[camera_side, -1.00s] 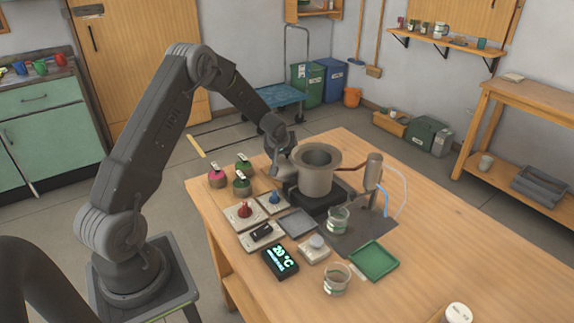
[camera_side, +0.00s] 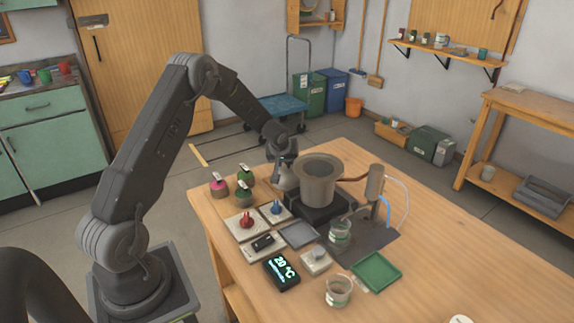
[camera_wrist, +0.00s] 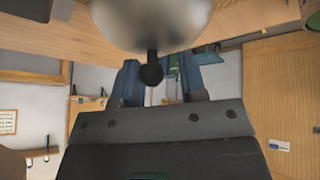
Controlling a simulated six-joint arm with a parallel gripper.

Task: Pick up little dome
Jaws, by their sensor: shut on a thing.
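The little dome (camera_side: 285,178) is a small grey metal dome just left of the large grey pot (camera_side: 319,186) in the side view. In the wrist view the dome (camera_wrist: 150,22) fills the top as a blurred pale shape, with a round black knob (camera_wrist: 152,74) pointing towards my gripper. My gripper (camera_side: 279,158) is above the dome in the side view. Its fingers (camera_wrist: 160,80) show on either side of the knob in the wrist view, and it is shut on the dome. Whether the dome touches the table is hard to tell.
The pot stands on a black base, with a metal cylinder (camera_side: 375,183) and tubing to its right. Pink and green flasks (camera_side: 219,186), switch panels and a temperature display (camera_side: 282,272) are left and in front. A green tray (camera_side: 376,271) lies front right. The table's right side is mostly clear.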

